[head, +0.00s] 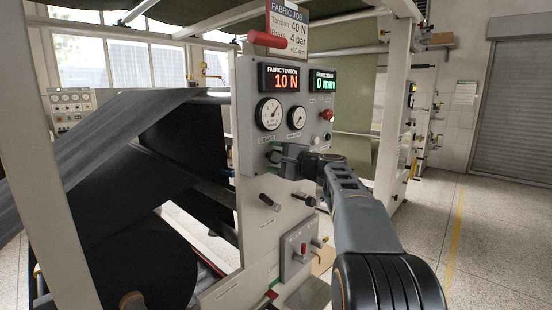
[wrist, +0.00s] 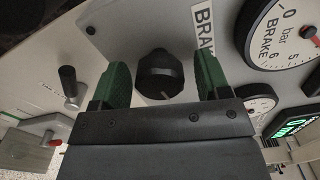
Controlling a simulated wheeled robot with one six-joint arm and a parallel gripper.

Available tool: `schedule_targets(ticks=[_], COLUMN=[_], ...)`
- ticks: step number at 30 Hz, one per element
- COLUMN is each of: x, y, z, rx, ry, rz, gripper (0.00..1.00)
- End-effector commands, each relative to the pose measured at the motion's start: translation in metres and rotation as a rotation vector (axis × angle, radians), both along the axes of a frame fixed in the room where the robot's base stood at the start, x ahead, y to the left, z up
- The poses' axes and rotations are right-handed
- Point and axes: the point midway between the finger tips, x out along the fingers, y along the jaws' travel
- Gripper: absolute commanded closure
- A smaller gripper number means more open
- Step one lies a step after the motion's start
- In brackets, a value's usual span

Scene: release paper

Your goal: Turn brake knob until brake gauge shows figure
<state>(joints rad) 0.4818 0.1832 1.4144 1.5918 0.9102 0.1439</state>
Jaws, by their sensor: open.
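The black brake knob (wrist: 160,76) shows in the wrist view between my gripper's two green fingers (wrist: 161,66). The fingers are open, with a gap on each side of the knob. In the head view my gripper (head: 275,155) is at the panel just below the brake gauge (head: 269,114) and hides the knob. The gauge is white with a red needle pointing to the upper right; its exact figure is too small to read. In the wrist view the gauge (wrist: 285,30) is partly cut off. The job card (head: 288,28) reads tension 40 N, brake 4 bar.
The tension display (head: 279,78) reads 10 N and the green display (head: 322,82) reads 0 mm. A second gauge (head: 297,117) and a red button (head: 327,115) sit to the right. Black handles (head: 268,201) stick out below. Dark fabric (head: 150,180) hangs at left.

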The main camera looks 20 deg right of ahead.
Motion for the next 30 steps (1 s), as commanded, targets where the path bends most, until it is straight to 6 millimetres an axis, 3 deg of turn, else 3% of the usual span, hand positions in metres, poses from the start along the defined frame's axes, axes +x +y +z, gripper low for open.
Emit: schedule_targets(ticks=[7,21,30], x=[-0.015,-0.098,-0.123], y=[-0.008,-0.045,-0.056], z=[-0.001,-0.001,0.000], rx=[-0.001,-0.001,0.000], ry=[-0.001,-0.001,0.000], rz=[-0.004,-0.004,0.000], gripper=[0.30,0.30,0.30])
